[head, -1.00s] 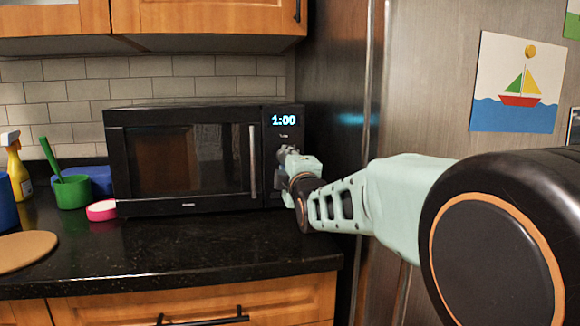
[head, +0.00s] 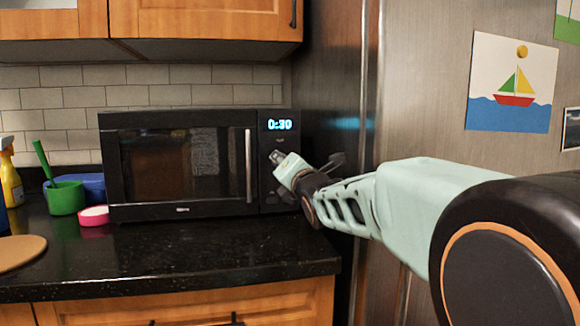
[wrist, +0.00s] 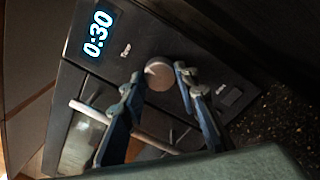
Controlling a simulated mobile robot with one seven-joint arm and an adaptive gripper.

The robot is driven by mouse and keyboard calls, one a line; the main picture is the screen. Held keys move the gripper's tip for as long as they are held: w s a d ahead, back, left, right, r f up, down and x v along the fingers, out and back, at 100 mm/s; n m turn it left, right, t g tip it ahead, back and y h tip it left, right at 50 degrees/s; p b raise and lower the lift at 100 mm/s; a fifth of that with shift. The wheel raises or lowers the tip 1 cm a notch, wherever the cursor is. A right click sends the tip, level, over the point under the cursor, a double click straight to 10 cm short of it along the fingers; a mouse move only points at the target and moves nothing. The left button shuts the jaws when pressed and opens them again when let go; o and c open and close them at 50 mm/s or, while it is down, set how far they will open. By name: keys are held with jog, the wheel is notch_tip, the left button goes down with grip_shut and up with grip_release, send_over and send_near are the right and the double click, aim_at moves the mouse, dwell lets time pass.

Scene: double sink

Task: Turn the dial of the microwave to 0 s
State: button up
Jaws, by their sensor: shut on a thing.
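The black microwave (head: 185,165) stands on the counter with its door shut. Its display (head: 280,125) reads 0:30, and the wrist view shows the same display (wrist: 98,33). The round grey dial (wrist: 159,74) is on the control panel below the display. The wrist picture is tilted.
The microwave handle (head: 248,165) is just left of the panel. The fridge (head: 420,110) rises close on the right.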

jog(key=shift+n, duration=1.1)
jog(key=o, duration=1.1)
jog(key=shift+o, duration=0.2)
jog(key=shift+r, duration=0.1)
notch_tip(320, 180, up, 10)
jog(key=shift+f, duration=0.15)
